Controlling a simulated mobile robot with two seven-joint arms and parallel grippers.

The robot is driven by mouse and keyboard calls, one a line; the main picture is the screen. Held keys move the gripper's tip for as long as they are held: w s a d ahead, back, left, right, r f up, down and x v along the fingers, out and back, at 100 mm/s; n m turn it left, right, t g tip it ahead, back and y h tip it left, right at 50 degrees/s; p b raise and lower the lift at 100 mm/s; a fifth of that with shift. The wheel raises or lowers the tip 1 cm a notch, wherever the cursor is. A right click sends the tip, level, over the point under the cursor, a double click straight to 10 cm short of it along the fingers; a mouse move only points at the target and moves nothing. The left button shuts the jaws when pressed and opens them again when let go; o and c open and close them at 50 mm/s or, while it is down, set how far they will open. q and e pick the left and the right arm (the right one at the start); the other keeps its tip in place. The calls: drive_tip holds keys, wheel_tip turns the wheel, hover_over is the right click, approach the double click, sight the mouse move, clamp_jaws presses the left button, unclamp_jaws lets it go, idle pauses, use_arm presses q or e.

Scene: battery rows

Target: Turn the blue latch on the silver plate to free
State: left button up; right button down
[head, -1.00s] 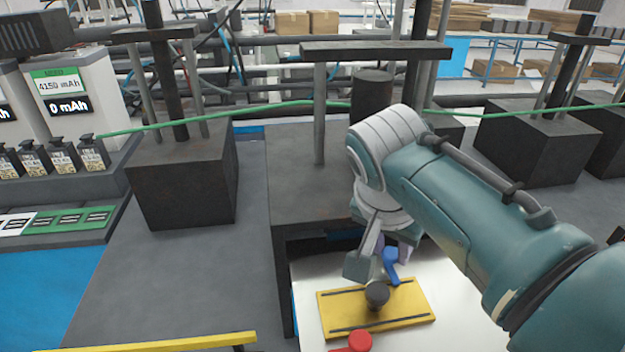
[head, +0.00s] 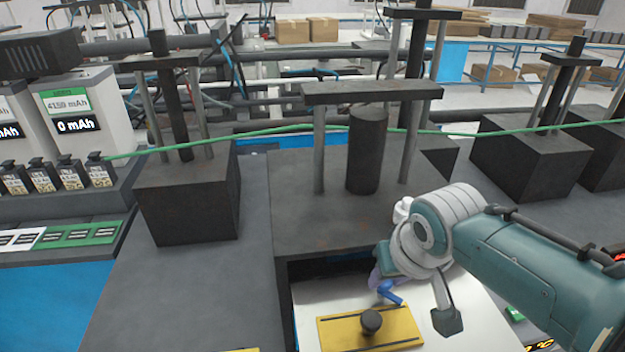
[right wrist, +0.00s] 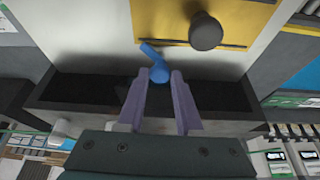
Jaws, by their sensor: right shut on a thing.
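The blue latch (head: 391,294) sits on the silver plate (head: 308,303), just behind a yellow plate. In the right wrist view the latch (right wrist: 158,72) has its round hub between the fingertips and its arm slanting up and left. My right gripper (right wrist: 159,78) is shut on the latch, one purple finger on each side. In the head view my right gripper (head: 377,281) is largely hidden behind its own wrist. My left gripper is not in view.
The yellow plate (head: 345,335) with a black knob (head: 371,322) lies close in front of the latch. A dark press frame (head: 330,215) with a post and crossbar stands directly behind. A green cable (head: 230,135) runs across the back.

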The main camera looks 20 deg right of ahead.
drive_tip(key=n+y, duration=0.1)
drive_tip(key=n, duration=0.2)
drive_tip(key=shift+d, duration=0.2)
drive_tip(key=shift+n+y, duration=0.4)
drive_tip(key=shift+n, duration=0.4)
drive_tip(key=shift+d+f+n+y+b, duration=0.15)
drive_tip(key=shift+n+y+b, duration=0.35)
drive_tip(key=shift+n, duration=0.7)
drive_tip(key=shift+n+g+y+b, duration=0.3)
drive_tip(key=shift+n+b, duration=0.45)
drive_tip(key=shift+n, duration=0.45)
drive_tip(key=c, duration=0.6)
unclamp_jaws()
